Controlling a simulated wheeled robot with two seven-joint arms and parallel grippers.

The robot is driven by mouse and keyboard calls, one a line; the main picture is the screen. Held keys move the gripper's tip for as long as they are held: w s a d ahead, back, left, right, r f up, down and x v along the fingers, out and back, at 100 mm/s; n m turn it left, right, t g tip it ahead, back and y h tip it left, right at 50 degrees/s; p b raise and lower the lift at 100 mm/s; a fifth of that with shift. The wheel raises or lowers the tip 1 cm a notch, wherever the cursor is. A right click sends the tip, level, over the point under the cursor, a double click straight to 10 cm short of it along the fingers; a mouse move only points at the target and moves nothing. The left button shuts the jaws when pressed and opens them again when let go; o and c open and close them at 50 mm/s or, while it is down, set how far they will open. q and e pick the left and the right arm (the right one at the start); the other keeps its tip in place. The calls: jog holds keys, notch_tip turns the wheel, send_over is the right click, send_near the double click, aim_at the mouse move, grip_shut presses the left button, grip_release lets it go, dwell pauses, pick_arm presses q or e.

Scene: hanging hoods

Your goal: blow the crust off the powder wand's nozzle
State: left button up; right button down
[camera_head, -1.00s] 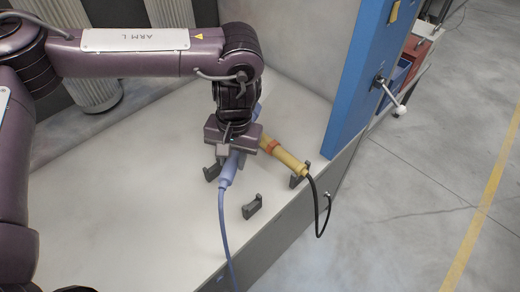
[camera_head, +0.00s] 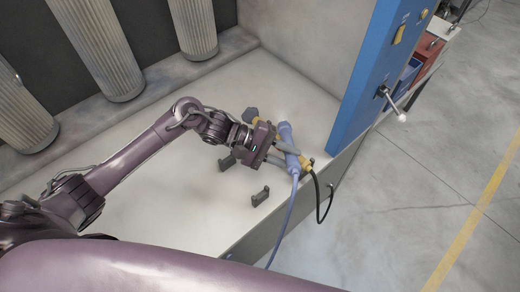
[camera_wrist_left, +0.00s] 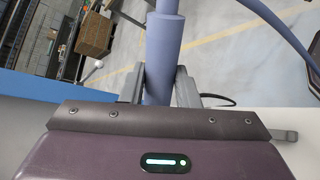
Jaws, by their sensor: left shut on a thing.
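My left gripper (camera_head: 284,152) is shut on a periwinkle-blue tool (camera_head: 286,131). In the left wrist view the tool (camera_wrist_left: 163,50) stands between the two grey fingers (camera_wrist_left: 161,88). A blue hose (camera_head: 288,212) trails from its lower end over the bench edge. The yellow wand (camera_head: 305,163) lies behind the gripper and tool, its black cable (camera_head: 318,195) looping over the edge. Its middle is hidden. A dark grey lump (camera_head: 250,114) shows by its far end; I cannot tell whether that is crust. My right gripper is out of view.
Dark grey cradles (camera_head: 261,197) stand on the pale bench (camera_head: 180,215), one partly behind the gripper. A blue post (camera_head: 372,85) with a lever (camera_head: 392,102) rises at the right. Ribbed cylinders (camera_head: 105,55) stand at the back left.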

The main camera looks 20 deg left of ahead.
pick_arm(q)
jog(key=w+a+f+n+t+h+b, duration=0.1)
jog(key=w+a+f+n+t+b, duration=0.1)
jog(key=a, duration=0.7)
notch_tip(320, 180, down, 4)
jog(key=w+t+b, duration=0.1)
jog(key=w+b, duration=0.1)
jog(key=b, duration=0.1)
jog(key=shift+w+n+t, duration=0.3)
jog(key=shift+w+t, duration=0.05)
jog(key=shift+t, duration=0.05)
jog(key=shift+a+r, duration=0.1)
jog(key=shift+r, duration=0.05)
dwell(1.2)
jog(key=shift+s+d+r+p, duration=0.75)
jog(key=shift+d+r+p, duration=0.25)
jog(key=shift+d+p, duration=0.1)
jog(key=shift+s+d+r+p, duration=0.75)
jog(key=shift+d+r+p, duration=0.25)
jog(key=shift+d, duration=0.15)
jog(key=shift+s+d+r+p, duration=0.75)
jog(key=shift+d+r+p, duration=0.25)
jog(key=shift+d+p, duration=0.1)
